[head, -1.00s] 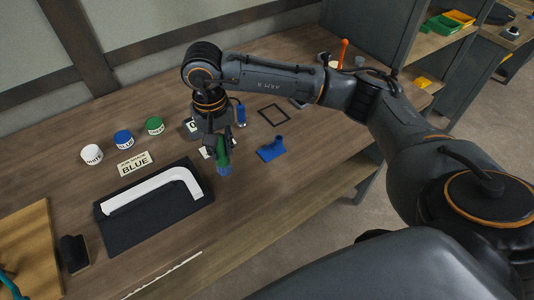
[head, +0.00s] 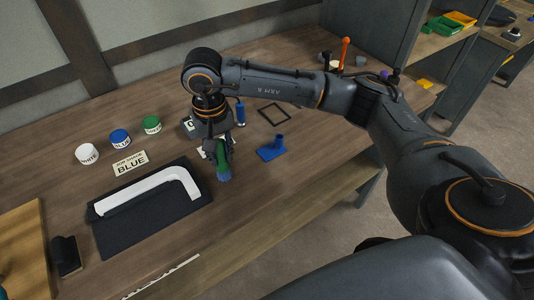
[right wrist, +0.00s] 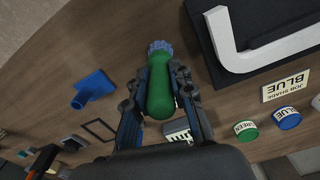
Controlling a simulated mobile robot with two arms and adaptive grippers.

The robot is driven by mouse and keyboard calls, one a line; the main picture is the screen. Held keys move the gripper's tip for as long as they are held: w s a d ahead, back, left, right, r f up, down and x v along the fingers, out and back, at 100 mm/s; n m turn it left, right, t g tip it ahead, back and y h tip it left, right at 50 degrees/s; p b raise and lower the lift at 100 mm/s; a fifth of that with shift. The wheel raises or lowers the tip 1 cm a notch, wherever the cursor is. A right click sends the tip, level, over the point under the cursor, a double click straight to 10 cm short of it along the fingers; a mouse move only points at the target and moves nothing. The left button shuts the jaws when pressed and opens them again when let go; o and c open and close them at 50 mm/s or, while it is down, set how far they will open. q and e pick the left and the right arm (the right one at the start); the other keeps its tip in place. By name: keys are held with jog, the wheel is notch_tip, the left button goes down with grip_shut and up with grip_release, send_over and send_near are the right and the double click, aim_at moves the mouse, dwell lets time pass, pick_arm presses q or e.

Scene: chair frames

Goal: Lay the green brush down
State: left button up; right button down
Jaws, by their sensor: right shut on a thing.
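My right gripper (head: 217,152) is shut on the green brush (head: 223,172) and holds it low over the workbench. In the right wrist view the fingers (right wrist: 160,85) close on both sides of the bulbous green handle (right wrist: 160,98), and the bluish bristles (right wrist: 160,47) point away from the gripper. In the head view the brush slants with its bristles down. I cannot tell whether the bristles touch the bench. My left gripper is not in view.
A blue holder (head: 271,150) stands right of the brush, with a thin black square frame (head: 275,112) behind it. A black mat (head: 150,222) bearing a white angled part (head: 180,177) lies left. White, blue and green paint pots and a BLUE sign (head: 131,163) stand behind.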

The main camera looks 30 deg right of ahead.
jog(key=shift+f, duration=0.25)
jog(key=c, duration=1.6)
grip_release()
jog(key=o, duration=0.5)
jog(key=shift+o, duration=0.2)
notch_tip(320, 180, up, 12)
jog(key=shift+r, duration=0.1)
jog(key=shift+s, duration=0.1)
